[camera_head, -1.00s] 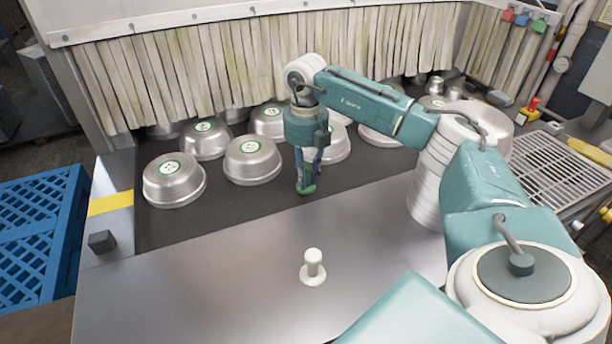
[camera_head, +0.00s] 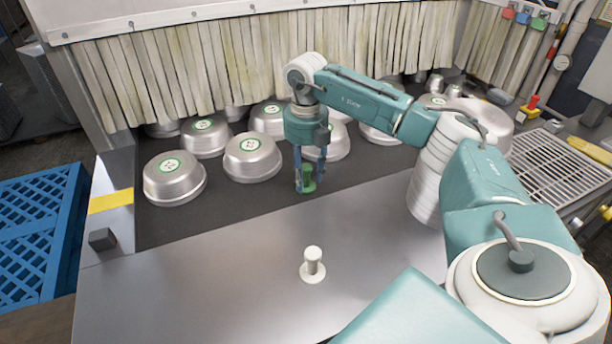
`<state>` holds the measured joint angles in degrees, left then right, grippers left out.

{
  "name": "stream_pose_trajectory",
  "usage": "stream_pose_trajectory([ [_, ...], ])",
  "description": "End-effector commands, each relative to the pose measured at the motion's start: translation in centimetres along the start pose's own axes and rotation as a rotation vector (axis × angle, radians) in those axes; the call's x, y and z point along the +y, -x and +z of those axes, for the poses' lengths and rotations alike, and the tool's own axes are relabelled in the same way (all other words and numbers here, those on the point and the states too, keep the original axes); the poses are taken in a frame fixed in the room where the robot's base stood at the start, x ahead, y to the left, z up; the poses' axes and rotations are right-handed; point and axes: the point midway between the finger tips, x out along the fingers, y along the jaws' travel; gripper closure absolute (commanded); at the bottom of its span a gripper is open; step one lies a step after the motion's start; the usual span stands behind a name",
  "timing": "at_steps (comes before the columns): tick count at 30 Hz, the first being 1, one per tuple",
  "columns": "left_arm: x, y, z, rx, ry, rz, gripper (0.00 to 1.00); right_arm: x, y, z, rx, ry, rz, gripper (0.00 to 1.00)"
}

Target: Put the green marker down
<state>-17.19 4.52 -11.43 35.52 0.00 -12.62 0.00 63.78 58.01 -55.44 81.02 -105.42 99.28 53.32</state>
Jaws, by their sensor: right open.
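The green marker (camera_head: 308,180) stands low over the dark belt, near its front edge. It looks like a small green knob with a wider base, and appears to rest on the belt. My right gripper (camera_head: 309,188) points down around it, with its blue fingers spread on either side and apart from it. A similar white marker (camera_head: 313,265) stands upright on the steel table in front. My left gripper is not in view.
Several upturned metal pans with green-ringed labels (camera_head: 252,158) stand on the dark belt (camera_head: 230,205) behind and left of my gripper. A strip curtain (camera_head: 230,70) hangs behind them. The steel table (camera_head: 190,280) is mostly clear. A blue pallet (camera_head: 40,225) stands left.

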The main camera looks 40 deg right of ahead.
Motion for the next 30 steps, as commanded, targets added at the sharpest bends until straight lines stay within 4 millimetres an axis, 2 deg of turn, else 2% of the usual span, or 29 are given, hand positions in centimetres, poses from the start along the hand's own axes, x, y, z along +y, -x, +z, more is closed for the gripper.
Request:
stream_pose_trajectory([
  [9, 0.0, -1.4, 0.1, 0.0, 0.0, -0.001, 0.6, 0.1, 6.4, 0.1, -0.005, 0.0, 0.004, 0.59],
  [15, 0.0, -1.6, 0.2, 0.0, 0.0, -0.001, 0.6, 0.1, 10.0, 0.1, -0.003, 0.0, 0.003, 0.59],
  [21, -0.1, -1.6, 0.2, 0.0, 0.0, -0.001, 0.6, 0.0, 11.3, 0.0, -0.001, 0.0, 0.0, 0.59],
  [30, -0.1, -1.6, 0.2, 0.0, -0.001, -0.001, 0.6, 0.0, 11.4, 0.0, -0.001, 0.0, 0.0, 0.59],
])
